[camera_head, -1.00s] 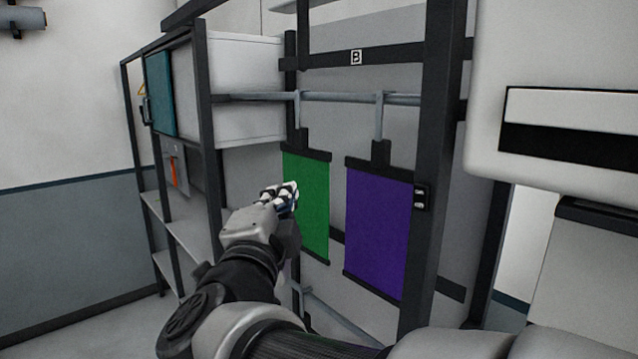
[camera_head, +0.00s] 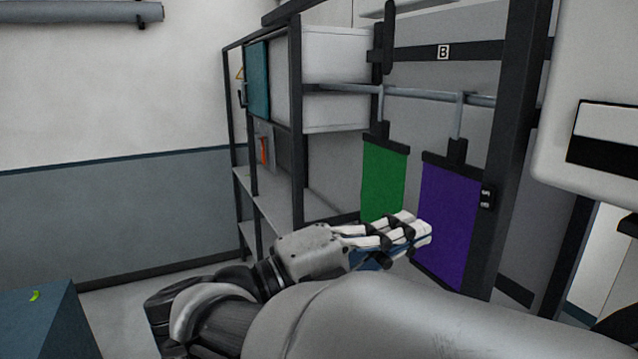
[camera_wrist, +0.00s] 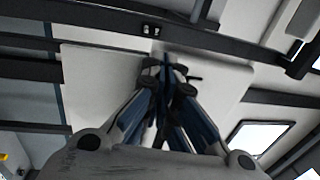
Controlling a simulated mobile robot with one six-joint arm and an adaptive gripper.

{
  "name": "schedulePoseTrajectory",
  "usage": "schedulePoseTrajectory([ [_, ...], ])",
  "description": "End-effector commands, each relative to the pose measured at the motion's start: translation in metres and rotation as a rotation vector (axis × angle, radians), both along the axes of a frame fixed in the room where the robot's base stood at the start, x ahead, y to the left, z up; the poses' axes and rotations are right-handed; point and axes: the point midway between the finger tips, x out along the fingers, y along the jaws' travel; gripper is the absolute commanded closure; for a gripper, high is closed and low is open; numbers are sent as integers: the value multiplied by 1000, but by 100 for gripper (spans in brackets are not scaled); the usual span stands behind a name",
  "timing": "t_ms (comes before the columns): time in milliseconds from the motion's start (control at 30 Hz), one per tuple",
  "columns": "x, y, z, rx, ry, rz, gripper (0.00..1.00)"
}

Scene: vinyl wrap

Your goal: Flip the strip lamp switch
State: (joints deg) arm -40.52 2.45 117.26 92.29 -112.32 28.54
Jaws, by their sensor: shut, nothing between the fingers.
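A small black switch box with two pale rockers (camera_head: 487,198) is on the dark upright post, just right of the purple sheet. What looks like the same box (camera_wrist: 151,30) shows at the top of the wrist view, beyond the fingertips. My gripper (camera_head: 418,232) is shut and empty, and points right in front of the lower green and purple sheets. It is left of and lower than the switch in the head view, apart from it. In the wrist view my closed fingers (camera_wrist: 168,72) point up the picture. The rocker positions are too small to tell.
A green sheet (camera_head: 382,180) and a purple sheet (camera_head: 448,222) hang from a grey rail (camera_head: 345,88). A dark shelf frame (camera_head: 297,150) stands to the left. A blue box (camera_head: 45,325) is at the lower left. Open floor lies between box and shelves.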

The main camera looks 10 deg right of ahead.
Motion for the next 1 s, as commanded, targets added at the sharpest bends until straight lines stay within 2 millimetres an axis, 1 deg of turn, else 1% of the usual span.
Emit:
schedulePoseTrajectory([
  [133, 2, -6, 2, -1, -1, -2, 100],
  [233, 6, -19, 4, 0, 0, -4, 100],
  [600, 31, -91, 17, 0, 0, -6, 100],
  [700, 38, -107, 20, 0, 1, -4, 100],
  [833, 43, -122, 21, 0, 1, -2, 100],
  [1000, 47, -130, 22, -1, 0, 1, 100],
])
